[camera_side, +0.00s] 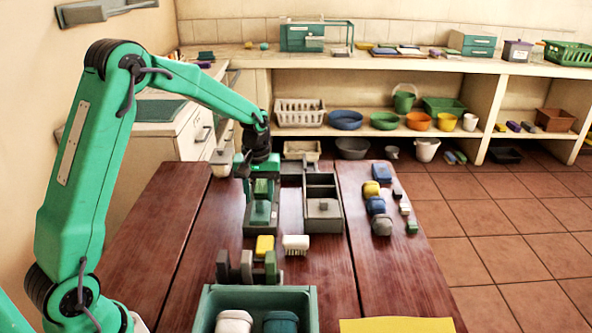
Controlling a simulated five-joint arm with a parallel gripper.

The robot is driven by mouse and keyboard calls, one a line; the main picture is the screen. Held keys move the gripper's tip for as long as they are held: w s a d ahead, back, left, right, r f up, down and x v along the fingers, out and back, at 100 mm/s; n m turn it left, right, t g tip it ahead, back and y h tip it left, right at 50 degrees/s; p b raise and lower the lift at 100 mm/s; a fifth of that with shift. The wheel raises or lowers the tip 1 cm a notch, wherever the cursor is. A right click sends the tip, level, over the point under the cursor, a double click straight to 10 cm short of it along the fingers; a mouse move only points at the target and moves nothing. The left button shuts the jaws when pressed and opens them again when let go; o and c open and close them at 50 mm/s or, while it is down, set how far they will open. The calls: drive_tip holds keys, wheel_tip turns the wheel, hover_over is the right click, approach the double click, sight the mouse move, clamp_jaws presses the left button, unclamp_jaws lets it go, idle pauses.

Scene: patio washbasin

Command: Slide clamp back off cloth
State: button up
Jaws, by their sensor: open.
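My gripper (258,172) points down over the left-middle of the wooden table, with its jaws apart. A green block-like piece (263,188) stands just below and between the jaws, probably the clamp. A teal piece (261,212) lies in front of it on a grey base (248,229); I cannot tell whether this is the cloth. Whether the jaws touch the green piece is too small to tell. A flat yellow sheet (398,326), perhaps a cloth, lies at the table's near edge with nothing on it.
A dark divided tray (337,218) stands close right of the gripper. A yellow sponge (265,246), a white brush (295,243) and upright grey and green blocks (246,266) are in front. A green bin (207,311) is nearest. Several small items line the right side.

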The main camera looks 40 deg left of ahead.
sight(260, 203)
drive_tip(key=shift+r, duration=2.9)
drive_tip(key=s+d+r+m+t, duration=0.35)
drive_tip(key=s+d+r, duration=0.25)
drive_tip(key=s+r, duration=0.45)
drive_tip(key=s+d+m+t, duration=0.1)
drive_tip(key=s+m, duration=0.1)
drive_tip(key=s, duration=0.4)
drive_tip(key=s+d+m+t, duration=0.1)
drive_tip(key=s+d+m, duration=0.1)
drive_tip(key=s, duration=0.5)
drive_tip(key=shift+s+d+m, duration=0.25)
drive_tip(key=shift+d+m, duration=0.05)
drive_tip(key=shift+m, duration=0.45)
